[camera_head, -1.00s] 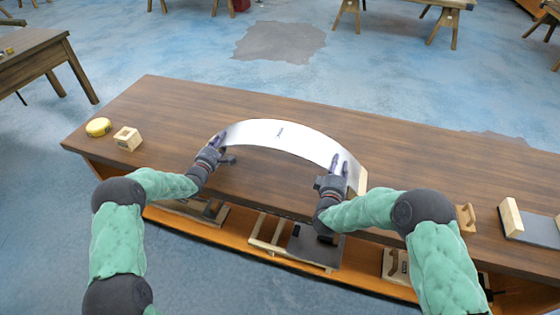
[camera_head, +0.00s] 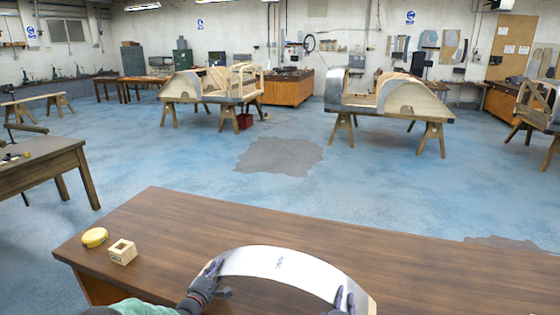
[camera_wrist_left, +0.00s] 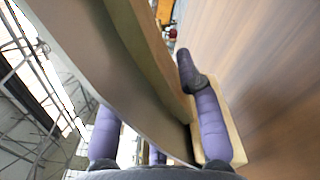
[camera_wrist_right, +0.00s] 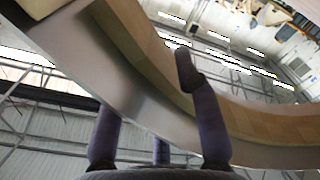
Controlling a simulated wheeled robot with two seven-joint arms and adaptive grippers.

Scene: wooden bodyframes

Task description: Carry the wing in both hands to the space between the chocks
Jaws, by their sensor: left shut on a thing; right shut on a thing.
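The wing (camera_head: 280,263) is a curved silvery panel, arched upward, with a small dark mark on it. It is at the bottom centre of the head view, in front of the wooden bench top. My left gripper (camera_head: 214,279) is shut on its left end; my right gripper (camera_head: 345,298) is shut on its right end. Both wrist views show the metal sheet with a wooden inner rim between purple fingers, left wrist wing (camera_wrist_left: 110,80) and right wrist wing (camera_wrist_right: 70,60). Whether the wing touches the bench is unclear.
The bench top (camera_head: 400,270) is clear behind the wing. Another table (camera_head: 45,160) is at far left. Car bodyframes (camera_head: 390,95) on trestles stand further back.

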